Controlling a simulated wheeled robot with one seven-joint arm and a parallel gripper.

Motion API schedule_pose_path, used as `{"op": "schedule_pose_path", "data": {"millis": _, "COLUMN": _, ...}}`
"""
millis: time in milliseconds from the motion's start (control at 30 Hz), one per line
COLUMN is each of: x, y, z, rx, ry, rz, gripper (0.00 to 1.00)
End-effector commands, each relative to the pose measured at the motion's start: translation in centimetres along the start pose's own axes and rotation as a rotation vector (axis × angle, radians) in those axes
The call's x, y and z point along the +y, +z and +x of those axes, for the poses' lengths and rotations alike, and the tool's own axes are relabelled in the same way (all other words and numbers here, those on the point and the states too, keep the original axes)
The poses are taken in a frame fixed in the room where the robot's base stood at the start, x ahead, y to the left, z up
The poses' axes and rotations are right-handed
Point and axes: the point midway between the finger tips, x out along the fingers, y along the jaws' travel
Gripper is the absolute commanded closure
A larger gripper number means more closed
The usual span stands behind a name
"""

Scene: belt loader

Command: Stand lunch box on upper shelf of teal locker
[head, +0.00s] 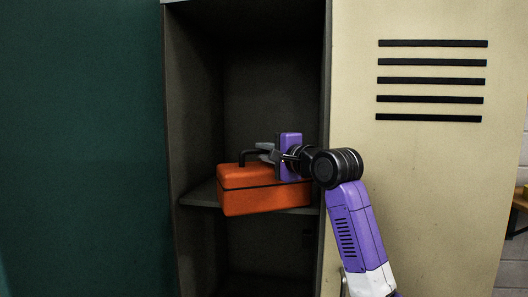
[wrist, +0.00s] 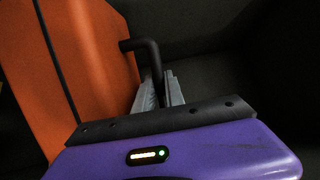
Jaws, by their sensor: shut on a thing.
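The orange lunch box (head: 262,190) with a dark seam and black handle (head: 243,157) is at the mouth of an open locker compartment, level with a shelf (head: 200,195). Its lower front edge overlaps the shelf edge in the head view; whether it touches the shelf I cannot tell. My gripper (head: 266,152) is shut on the handle, with the box roughly upright below it. In the wrist view the fingers (wrist: 160,94) close around the handle (wrist: 150,52), and the box (wrist: 85,60) fills the left side. The teal panel (head: 80,150) is left of the opening.
A cream panel with black vent slots (head: 432,80) stands close on the right of the opening, beside my arm. The compartment's left wall (head: 192,110) is dark grey. The space above the box looks empty, and a dark space lies below the shelf.

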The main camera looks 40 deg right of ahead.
Motion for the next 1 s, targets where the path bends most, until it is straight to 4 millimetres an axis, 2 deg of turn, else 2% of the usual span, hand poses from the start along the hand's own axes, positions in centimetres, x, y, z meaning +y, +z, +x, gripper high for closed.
{"op": "schedule_pose_path", "data": {"millis": 100, "x": 0.0, "y": 0.0, "z": 0.0, "rx": 0.000, "ry": -0.004, "rz": -0.001, "gripper": 1.00}}
{"op": "schedule_pose_path", "data": {"millis": 133, "x": 0.2, "y": 0.0, "z": 0.0, "rx": 0.000, "ry": 0.000, "rz": 0.000, "gripper": 0.82}}
{"op": "schedule_pose_path", "data": {"millis": 233, "x": 0.2, "y": 0.0, "z": 0.0, "rx": 0.000, "ry": 0.000, "rz": 0.000, "gripper": 0.64}}
{"op": "schedule_pose_path", "data": {"millis": 567, "x": 0.0, "y": 0.0, "z": 0.0, "rx": 0.001, "ry": -0.001, "rz": -0.001, "gripper": 0.64}}
{"op": "schedule_pose_path", "data": {"millis": 667, "x": 0.0, "y": 0.0, "z": -0.6, "rx": 0.000, "ry": -0.003, "rz": 0.000, "gripper": 0.64}}
{"op": "schedule_pose_path", "data": {"millis": 767, "x": 0.1, "y": 0.0, "z": -2.0, "rx": 0.001, "ry": -0.004, "rz": 0.000, "gripper": 0.64}}
{"op": "schedule_pose_path", "data": {"millis": 1000, "x": 0.1, "y": 0.0, "z": -7.0, "rx": 0.001, "ry": -0.004, "rz": -0.001, "gripper": 0.64}}
